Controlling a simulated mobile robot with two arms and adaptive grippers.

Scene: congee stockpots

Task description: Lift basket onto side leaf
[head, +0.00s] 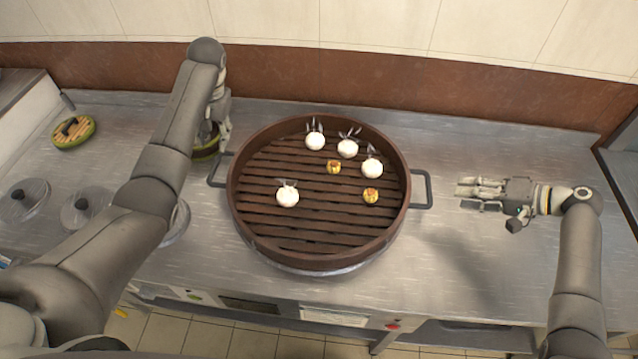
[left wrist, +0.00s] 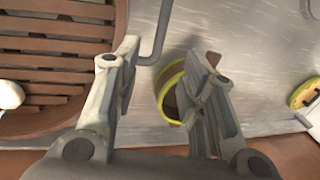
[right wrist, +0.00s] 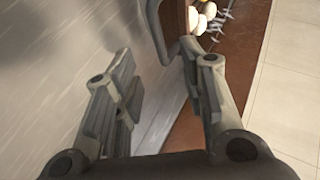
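The basket (head: 320,235) is a large round brown steamer with a slatted floor, standing level on the steel counter. Several white buns (head: 287,194) and two small yellow dumplings (head: 371,196) sit inside it. My left gripper (head: 216,148) is open beside the basket's left handle (head: 215,170); part of this handle (left wrist: 163,30) also shows in the left wrist view, near one finger. My right gripper (head: 468,194) is open and empty, a short gap right of the right handle (head: 428,190). In the right wrist view this handle (right wrist: 156,30) shows beyond the open fingers. I cannot tell which surface is the side leaf.
A small green-rimmed basket (head: 205,150) stands partly hidden behind my left arm. A green-rimmed lid (head: 74,132) and metal lids (head: 83,205) lie at left. Raised edges stand at far left (head: 20,85) and far right (head: 625,160). The counter (head: 480,260) at right is clear.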

